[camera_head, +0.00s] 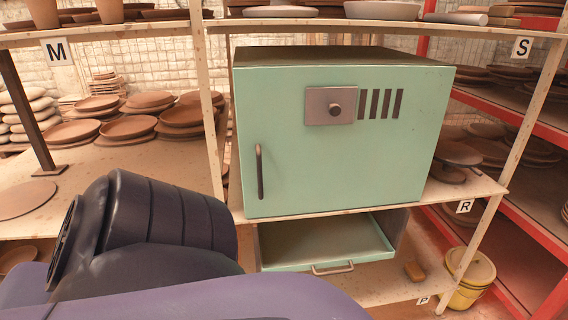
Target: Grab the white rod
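A pale, off-white rod-like piece (455,18) lies on its side on the top shelf at the upper right, near the S label. I cannot tell for certain that it is the white rod; no other rod shows clearly. Neither of my grippers is in view. Only dark and purple links of my own arm show at the lower left, well below and left of the rod-like piece. They hide part of the lower shelves.
A mint-green cabinet (340,150) with a shut door stands on the middle shelf. Below it, a green drawer (325,243) with a handle is open. A yellow bucket (470,280) and red racks stand at right.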

